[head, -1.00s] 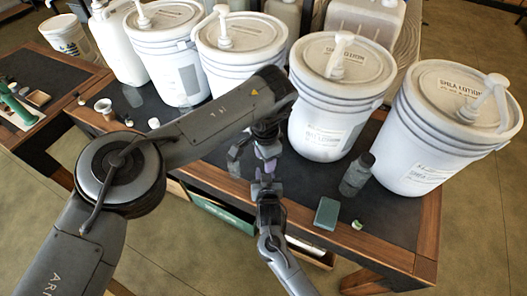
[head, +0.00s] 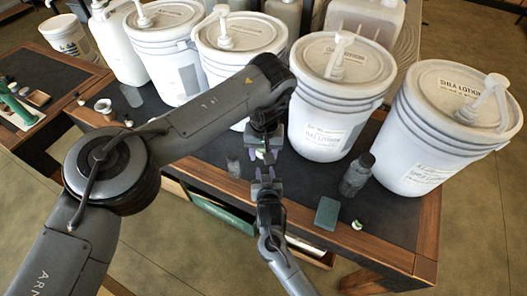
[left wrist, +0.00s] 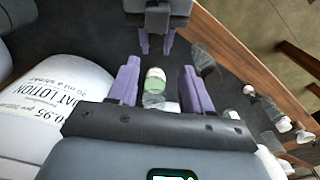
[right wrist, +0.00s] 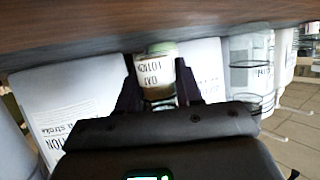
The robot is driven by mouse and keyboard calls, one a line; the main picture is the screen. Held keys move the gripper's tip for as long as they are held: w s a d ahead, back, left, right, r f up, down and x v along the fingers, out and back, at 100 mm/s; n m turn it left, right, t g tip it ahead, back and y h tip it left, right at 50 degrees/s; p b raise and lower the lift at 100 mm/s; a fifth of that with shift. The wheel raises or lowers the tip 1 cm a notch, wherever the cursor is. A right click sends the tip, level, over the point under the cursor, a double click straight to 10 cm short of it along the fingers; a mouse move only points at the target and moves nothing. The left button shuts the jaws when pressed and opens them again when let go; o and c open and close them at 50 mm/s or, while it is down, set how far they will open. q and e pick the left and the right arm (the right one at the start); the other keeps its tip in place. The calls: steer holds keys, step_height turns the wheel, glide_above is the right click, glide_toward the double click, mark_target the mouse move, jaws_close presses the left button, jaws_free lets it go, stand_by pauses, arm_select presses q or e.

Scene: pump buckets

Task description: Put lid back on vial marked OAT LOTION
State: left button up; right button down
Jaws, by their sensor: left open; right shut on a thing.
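My right gripper (head: 265,178) is shut on the vial marked OAT LOTION (right wrist: 157,75). The label shows upside down in the right wrist view, with a green band at the picture's upper end of the vial. My left gripper (head: 264,148) is open, just behind the right one in the head view. In the left wrist view, a small round white and green item (left wrist: 155,84) shows between the open left fingers (left wrist: 160,85). I cannot tell there whether it is the vial's contents or a lid. The right gripper (left wrist: 155,30) faces it from the top of that view.
A clear vial (head: 233,165) stands left of the grippers. A dark bottle (head: 357,175), a green block (head: 327,213) and a small lid (head: 357,225) are at right. Large white pump buckets (head: 335,90) line the back. More small vials (left wrist: 272,116) stand on the table.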

mark_target(263, 172)
arm_select(q)
steer(key=shift+w+f, duration=0.2)
steer(key=shift+f, duration=3.85)
jaws_close()
steer(key=shift+c, duration=2.2)
jaws_free()
steer(key=shift+r, duration=0.1)
